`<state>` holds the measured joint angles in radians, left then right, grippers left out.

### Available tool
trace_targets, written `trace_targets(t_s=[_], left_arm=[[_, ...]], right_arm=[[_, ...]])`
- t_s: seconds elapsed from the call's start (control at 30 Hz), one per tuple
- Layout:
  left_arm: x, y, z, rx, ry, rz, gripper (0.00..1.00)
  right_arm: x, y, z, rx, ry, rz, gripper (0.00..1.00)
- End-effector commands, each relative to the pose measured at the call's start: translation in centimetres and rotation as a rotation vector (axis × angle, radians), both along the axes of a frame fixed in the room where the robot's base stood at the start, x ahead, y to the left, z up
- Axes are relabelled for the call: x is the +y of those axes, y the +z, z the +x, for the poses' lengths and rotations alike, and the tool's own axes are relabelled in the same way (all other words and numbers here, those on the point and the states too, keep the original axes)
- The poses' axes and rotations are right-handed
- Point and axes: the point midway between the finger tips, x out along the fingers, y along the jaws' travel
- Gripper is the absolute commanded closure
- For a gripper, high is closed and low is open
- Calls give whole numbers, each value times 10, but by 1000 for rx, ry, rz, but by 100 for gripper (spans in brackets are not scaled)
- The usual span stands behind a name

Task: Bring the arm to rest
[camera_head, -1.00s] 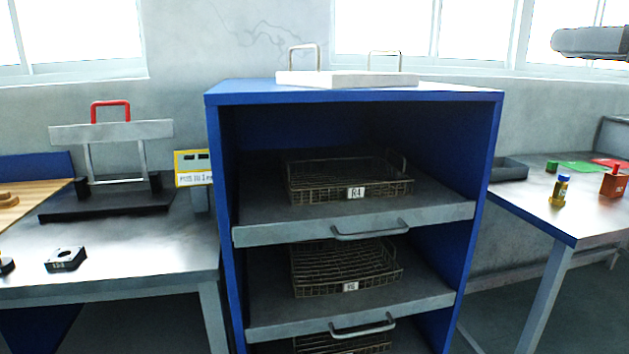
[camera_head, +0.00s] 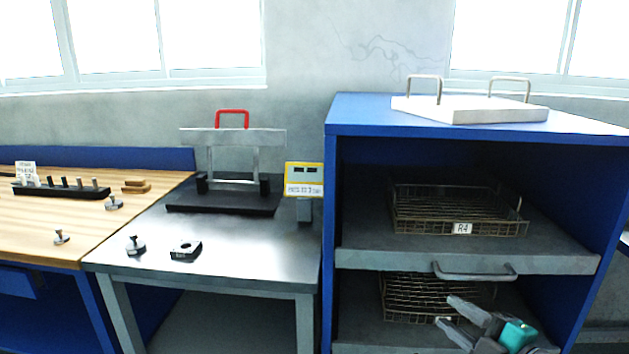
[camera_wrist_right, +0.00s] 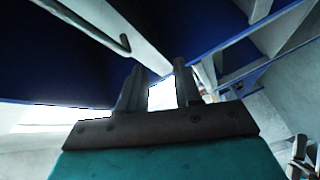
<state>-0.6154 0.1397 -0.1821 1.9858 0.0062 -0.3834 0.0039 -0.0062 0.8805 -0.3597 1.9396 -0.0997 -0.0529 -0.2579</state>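My right gripper (camera_head: 461,318) shows at the lower right of the head view, in front of the blue shelf cabinet (camera_head: 332,230). Its two grey fingers are apart with nothing between them. In the right wrist view the gripper (camera_wrist_right: 160,85) also has its fingers spread and empty, with a teal body behind them. Blue panels and a shelf edge lie beyond the fingers there.
The cabinet holds a wire basket labelled R4 (camera_head: 455,212) and a lower wire basket (camera_head: 405,298). A white lid with handles (camera_head: 470,108) lies on top. To the left stand a metal table (camera_head: 240,262) with a red-handled press (camera_head: 232,150) and a wooden bench (camera_head: 60,215).

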Motion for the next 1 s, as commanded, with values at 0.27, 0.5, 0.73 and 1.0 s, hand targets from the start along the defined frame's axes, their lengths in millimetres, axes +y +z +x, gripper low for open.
trace_targets(t_s=[0.27, 0.5, 0.73, 1.0], left_arm=[[5, 14, 0, -7, 7, 9, 0], [12, 15, -4, 2, 15, 21, 0], [14, 15, -6, 0, 17, 24, 0], [14, 15, -6, 0, 17, 24, 0]], right_arm=[[37, -118, -82, 459, -281, 514, 66], [57, -182, -161, 746, -534, 806, 66], [62, -198, -185, 820, -613, 880, 66], [62, -198, -185, 820, -613, 880, 66]])
